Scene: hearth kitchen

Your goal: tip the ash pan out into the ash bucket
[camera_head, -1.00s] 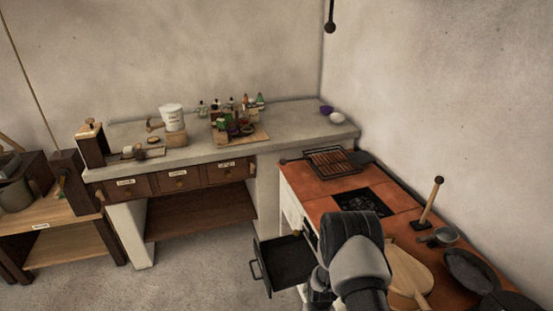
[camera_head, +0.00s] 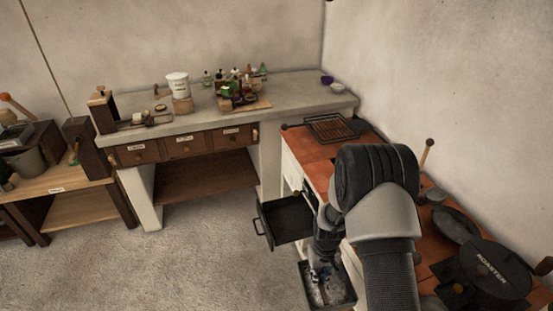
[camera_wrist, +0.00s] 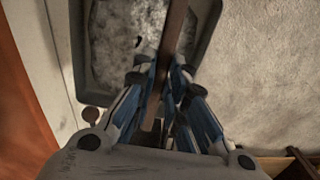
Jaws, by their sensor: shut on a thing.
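The ash pan (camera_head: 345,301) is a dark, shallow tray with pale grey ash in it, low down in front of the stove. It also shows in the wrist view (camera_wrist: 79,45), with its ash beneath my fingers. A narrow brown handle bar (camera_wrist: 172,32) runs above the ash. My gripper (camera_head: 320,272) points down over the pan, its blue-sided fingers (camera_wrist: 163,85) shut on this bar. I cannot tell whether the pan is off the floor. No ash bucket is identifiable; a grey bucket (camera_head: 27,172) stands on the left bench.
A black drawer or tray (camera_head: 290,220) juts from the stove front, close beside my arm. The tiled stove top (camera_head: 312,150) carries a grill rack and pans. A counter (camera_head: 220,122) holds a white tub and bottles. Floor to the left is clear.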

